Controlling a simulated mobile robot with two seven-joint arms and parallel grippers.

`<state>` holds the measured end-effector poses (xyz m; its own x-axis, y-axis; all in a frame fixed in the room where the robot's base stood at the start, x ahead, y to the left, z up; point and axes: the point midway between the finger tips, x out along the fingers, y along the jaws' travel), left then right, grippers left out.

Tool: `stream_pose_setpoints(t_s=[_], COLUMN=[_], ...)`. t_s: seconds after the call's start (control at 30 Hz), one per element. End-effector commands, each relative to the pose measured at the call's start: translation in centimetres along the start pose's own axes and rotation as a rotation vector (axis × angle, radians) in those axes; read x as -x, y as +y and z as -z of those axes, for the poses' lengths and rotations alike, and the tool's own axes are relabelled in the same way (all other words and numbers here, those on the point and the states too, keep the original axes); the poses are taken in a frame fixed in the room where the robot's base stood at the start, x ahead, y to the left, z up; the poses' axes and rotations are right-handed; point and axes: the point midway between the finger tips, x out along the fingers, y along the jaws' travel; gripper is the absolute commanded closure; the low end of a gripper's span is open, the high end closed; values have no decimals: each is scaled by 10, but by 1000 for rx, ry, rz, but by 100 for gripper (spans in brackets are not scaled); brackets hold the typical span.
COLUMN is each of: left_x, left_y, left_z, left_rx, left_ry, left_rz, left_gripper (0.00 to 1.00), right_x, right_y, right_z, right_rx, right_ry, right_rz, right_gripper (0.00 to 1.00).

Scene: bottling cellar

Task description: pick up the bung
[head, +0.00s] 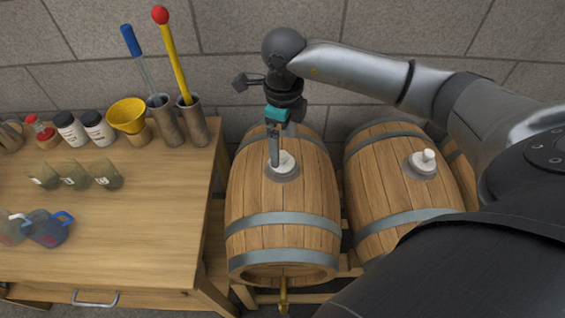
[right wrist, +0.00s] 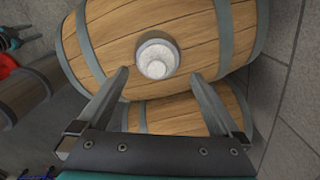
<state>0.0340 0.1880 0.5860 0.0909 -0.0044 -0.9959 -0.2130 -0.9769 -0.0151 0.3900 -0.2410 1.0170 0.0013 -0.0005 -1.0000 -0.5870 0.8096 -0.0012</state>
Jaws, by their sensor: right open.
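A white bung (head: 284,158) sits in the top of the left barrel (head: 262,201), in a grey ring. My right gripper (head: 275,160) is above that barrel and points down at the bung, partly in front of it. In the right wrist view the bung (right wrist: 156,68) shows ahead of the two open fingers (right wrist: 159,82), between their lines, with nothing held. I cannot tell the exact gap to it. A second white bung (head: 424,159) stands in the barrel (head: 400,195) to the right. My left gripper is not in view.
A wooden table (head: 150,225) on the left carries a yellow funnel (head: 127,115), jars, small glasses and jugs. Metal holders with a red-topped yellow stick (head: 174,60) and a blue-handled tool (head: 131,42) stand near its back right corner. A stone wall (head: 225,60) is close behind the barrels.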

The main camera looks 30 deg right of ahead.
Motion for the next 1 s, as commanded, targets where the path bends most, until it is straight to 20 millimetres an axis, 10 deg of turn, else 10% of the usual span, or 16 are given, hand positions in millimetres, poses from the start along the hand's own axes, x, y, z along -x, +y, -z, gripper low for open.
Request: stream_pose_setpoints(t_s=[0.57, 1.0], left_x=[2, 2], left_y=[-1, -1], left_z=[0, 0], left_rx=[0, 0], left_ry=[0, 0], left_rz=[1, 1], left_gripper=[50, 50], right_x=[-45, -45], right_y=[4, 4], right_z=[0, 0], right_rx=[2, 1], right_ry=[1, 1], right_rz=[-1, -1], right_gripper=[0, 48])
